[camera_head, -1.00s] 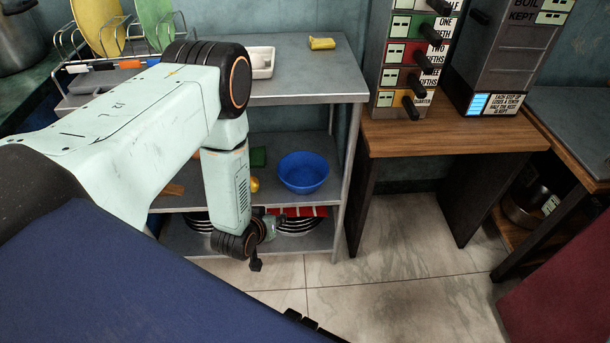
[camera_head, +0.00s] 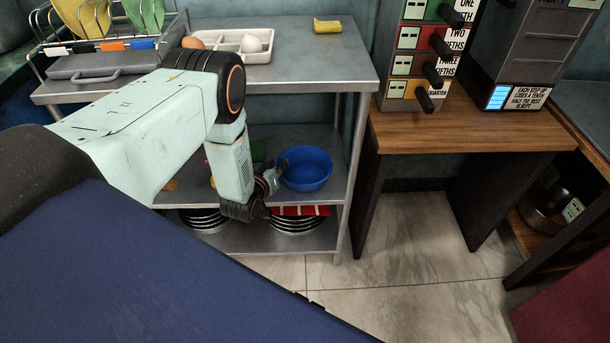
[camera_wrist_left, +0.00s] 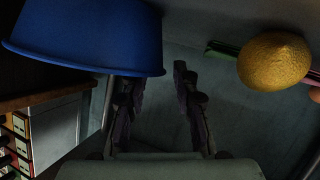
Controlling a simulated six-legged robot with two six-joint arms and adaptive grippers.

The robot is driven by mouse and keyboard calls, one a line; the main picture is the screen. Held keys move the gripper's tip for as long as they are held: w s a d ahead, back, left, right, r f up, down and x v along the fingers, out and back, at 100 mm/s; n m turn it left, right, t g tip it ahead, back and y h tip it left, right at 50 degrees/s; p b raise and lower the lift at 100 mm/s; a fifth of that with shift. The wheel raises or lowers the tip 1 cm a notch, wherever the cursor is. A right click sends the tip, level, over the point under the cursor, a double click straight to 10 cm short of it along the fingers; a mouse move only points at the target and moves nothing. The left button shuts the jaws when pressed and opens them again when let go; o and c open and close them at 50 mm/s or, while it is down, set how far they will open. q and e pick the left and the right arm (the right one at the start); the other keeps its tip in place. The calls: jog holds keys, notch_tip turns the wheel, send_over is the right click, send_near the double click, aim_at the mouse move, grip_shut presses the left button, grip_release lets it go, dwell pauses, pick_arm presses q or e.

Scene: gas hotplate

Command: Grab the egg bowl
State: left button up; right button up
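A blue bowl (camera_head: 306,169) stands upright on the middle shelf of the grey metal table. It also shows large at the upper left of the left wrist view (camera_wrist_left: 85,38). My left gripper (camera_head: 277,175) is at the left side of the bowl in the head view. In the left wrist view its two fingers (camera_wrist_left: 158,82) are apart with nothing between them. The bowl's wall is close to the left finger's tip; whether they touch, I cannot tell. Two eggs, one brown (camera_head: 191,43) and one white (camera_head: 251,43), are at the white tray (camera_head: 229,38) on the tabletop. My right gripper is not in view.
A yellow lemon-like fruit (camera_wrist_left: 274,61) lies right of the fingers in the left wrist view. The shelf above (camera_head: 300,70) overhangs the bowl. Stacked round metal pieces (camera_head: 296,226) and a red-striped item are below. A wooden table (camera_head: 470,135) stands to the right, beyond the metal leg.

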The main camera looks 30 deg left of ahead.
aim_at(281, 160)
pick_arm(q)
jog(key=shift+b+x, duration=0.55)
jog(key=shift+x, duration=0.6)
jog(key=shift+w+f, duration=0.2)
jog(key=shift+w, duration=0.25)
jog(key=shift+c, duration=0.2)
grip_shut()
